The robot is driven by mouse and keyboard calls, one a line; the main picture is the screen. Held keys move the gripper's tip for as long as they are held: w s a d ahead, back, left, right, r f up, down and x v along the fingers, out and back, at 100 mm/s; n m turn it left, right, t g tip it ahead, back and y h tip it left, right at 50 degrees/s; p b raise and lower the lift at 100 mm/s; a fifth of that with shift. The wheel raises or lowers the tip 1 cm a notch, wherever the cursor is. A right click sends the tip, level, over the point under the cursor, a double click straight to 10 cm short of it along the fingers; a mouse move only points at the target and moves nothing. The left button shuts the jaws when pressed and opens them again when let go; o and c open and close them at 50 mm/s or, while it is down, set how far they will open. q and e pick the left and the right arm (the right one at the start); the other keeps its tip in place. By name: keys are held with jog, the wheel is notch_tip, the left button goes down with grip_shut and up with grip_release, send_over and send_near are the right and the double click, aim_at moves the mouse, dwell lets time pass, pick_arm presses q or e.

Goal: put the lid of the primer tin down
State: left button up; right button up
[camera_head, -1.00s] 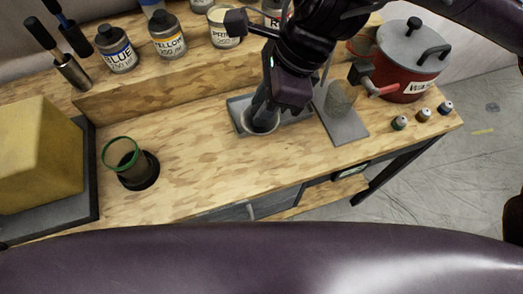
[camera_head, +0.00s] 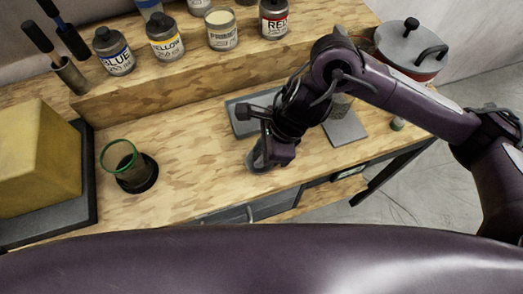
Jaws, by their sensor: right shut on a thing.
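The primer tin (camera_head: 221,30) stands on the raised back shelf with its label facing me. Its top is open and shows a pale cream inside. My right gripper (camera_head: 268,152) is low over the front middle of the bench, well apart from the tin. It is shut on the lid (camera_head: 255,163), a grey disc partly hidden by the gripper. The lid is at or just above the wooden top; I cannot tell whether it touches. My left gripper is not in view.
A grey tray (camera_head: 240,124) lies just behind the gripper. A grey plate (camera_head: 345,130) is right of it. A green-rimmed cup (camera_head: 118,155) stands left, near a yellow block (camera_head: 38,155). Blue (camera_head: 113,50), yellow (camera_head: 165,40) and red (camera_head: 273,20) paint containers line the shelf. Bare wood lies left of the gripper.

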jog(key=shift+f, duration=0.25)
jog(key=o, duration=1)
jog(key=shift+c, duration=0.2)
jog(key=shift+r, duration=0.2)
jog(key=shift+w+d+r, duration=0.1)
jog(key=shift+d+r, duration=0.05)
jog(key=shift+r, duration=0.2)
jog(key=v, duration=1.1)
jog(key=shift+d, duration=0.1)
